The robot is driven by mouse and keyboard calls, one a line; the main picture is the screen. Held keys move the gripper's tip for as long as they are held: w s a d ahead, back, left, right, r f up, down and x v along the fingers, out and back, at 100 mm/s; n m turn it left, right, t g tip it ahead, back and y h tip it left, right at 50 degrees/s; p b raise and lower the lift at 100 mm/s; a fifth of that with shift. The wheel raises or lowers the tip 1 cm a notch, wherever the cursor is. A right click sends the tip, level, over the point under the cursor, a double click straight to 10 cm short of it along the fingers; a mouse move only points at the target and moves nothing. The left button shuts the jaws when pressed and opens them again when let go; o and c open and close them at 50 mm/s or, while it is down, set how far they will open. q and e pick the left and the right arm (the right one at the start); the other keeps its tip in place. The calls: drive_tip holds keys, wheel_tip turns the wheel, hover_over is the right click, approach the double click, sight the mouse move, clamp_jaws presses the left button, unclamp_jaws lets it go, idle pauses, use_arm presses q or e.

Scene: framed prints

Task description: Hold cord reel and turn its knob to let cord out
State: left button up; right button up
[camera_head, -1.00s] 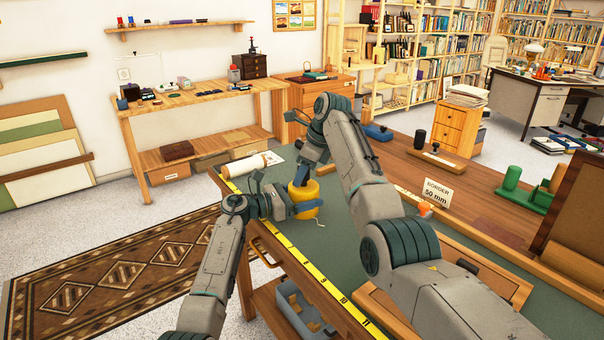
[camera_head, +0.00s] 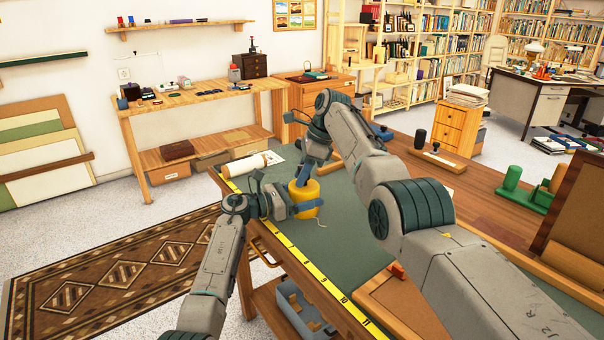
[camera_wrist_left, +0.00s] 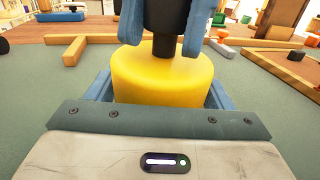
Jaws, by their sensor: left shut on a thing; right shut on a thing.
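The yellow cord reel (camera_head: 306,193) stands upright at the left side of the green-topped bench. It also shows in the left wrist view (camera_wrist_left: 162,75). My left gripper (camera_head: 304,206) is shut around the reel's body from the left. My right gripper (camera_head: 305,176) comes down from above and is shut on the black knob (camera_wrist_left: 166,28) on top of the reel. A short length of pale cord (camera_head: 320,222) comes out at the reel's lower right and lies on the green mat. The knob is mostly hidden by the right fingers in the head view.
A yellow measuring tape strip (camera_head: 290,252) runs along the bench's front-left edge. A rolled paper (camera_head: 246,166) lies behind the reel. Wooden frame strips lie further right, partly behind my right arm. The green mat (camera_head: 335,255) right of the reel is clear.

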drive_tip(key=o, duration=1)
drive_tip(key=shift+r, duration=0.1)
drive_tip(key=v, duration=0.7)
drive_tip(key=shift+d+r, duration=0.15)
